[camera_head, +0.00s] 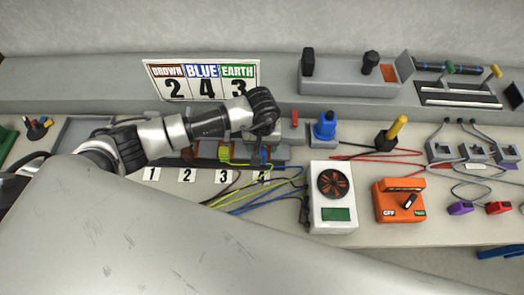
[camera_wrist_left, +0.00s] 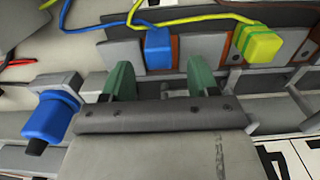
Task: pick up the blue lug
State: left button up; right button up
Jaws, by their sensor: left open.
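The blue lug (camera_wrist_left: 158,48) is a small blue block on a blue wire, set in a slot of the grey terminal block (camera_wrist_left: 125,54). In the head view the blue lug (camera_head: 264,156) shows partly, below the gripper and above label 4. My left gripper (camera_wrist_left: 160,76) is open, its two green fingers apart and empty. In the wrist view the lug lies just beyond the fingertips, in line with the gap between them. In the head view the left gripper (camera_head: 257,133) hangs over the terminal block's right end; its fingertips are mostly hidden. My right gripper is not in view.
A yellow-green lug (camera_wrist_left: 259,43) sits in a neighbouring slot. A blue connector (camera_head: 325,127) stands right of the gripper. A white fan box (camera_head: 331,198) and an orange tester (camera_head: 398,200) are in front. A sign (camera_head: 203,80) reads brown 2, blue 4, earth 3.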

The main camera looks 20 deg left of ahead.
aim_at(262, 149)
pick_arm(q)
jog(key=shift+f, duration=1.55)
jog(key=c, duration=1)
jog(key=shift+r, duration=0.15)
